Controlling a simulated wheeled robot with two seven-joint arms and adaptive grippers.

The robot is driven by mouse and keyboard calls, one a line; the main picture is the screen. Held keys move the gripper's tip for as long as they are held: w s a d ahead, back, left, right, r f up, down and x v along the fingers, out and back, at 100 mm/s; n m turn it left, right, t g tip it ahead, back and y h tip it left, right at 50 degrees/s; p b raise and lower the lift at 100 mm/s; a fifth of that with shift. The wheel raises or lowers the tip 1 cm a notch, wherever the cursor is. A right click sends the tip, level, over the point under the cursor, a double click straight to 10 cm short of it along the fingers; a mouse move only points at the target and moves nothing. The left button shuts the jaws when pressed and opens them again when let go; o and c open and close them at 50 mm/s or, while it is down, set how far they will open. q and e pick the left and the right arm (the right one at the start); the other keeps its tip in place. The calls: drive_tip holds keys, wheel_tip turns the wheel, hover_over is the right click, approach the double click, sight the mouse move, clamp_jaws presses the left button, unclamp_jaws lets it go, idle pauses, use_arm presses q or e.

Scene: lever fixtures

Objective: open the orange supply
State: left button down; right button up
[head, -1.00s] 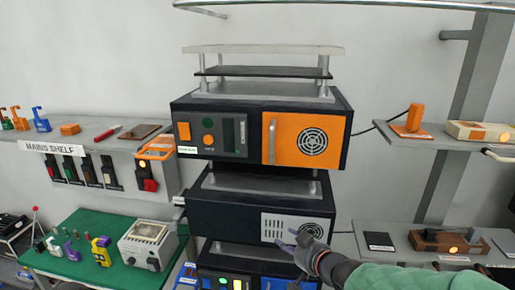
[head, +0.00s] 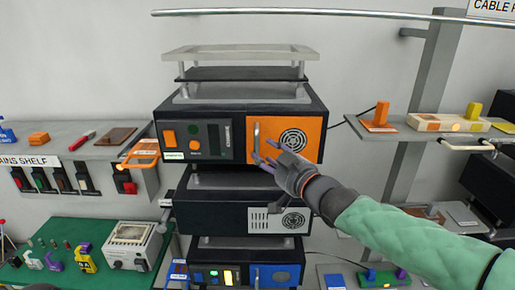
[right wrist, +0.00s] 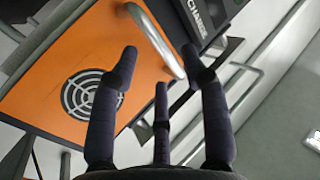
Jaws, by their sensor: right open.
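The orange supply is a black box with an orange front panel (head: 275,122) in the middle of the head view. The panel has a round fan grille and an upright silver handle (head: 257,137) at its left side. The panel looks closed. My right gripper (head: 264,153) is open, its fingers in front of the panel by the handle's lower part. In the right wrist view the handle (right wrist: 150,35) runs between the spread fingertips (right wrist: 160,55), with the orange panel (right wrist: 135,75) behind. I cannot tell whether the fingers touch it.
Below stand a black unit with a grey vent (head: 265,220) and a blue-fronted unit (head: 275,275). A shelf (head: 75,152) with switches is at left, a green mat (head: 35,250) below it. Another shelf (head: 400,128) holds an orange plug at right.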

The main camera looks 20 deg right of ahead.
sight(258, 147)
drive_tip(key=shift+x, duration=2.45)
drive_tip(key=shift+c, duration=0.3)
clamp_jaws()
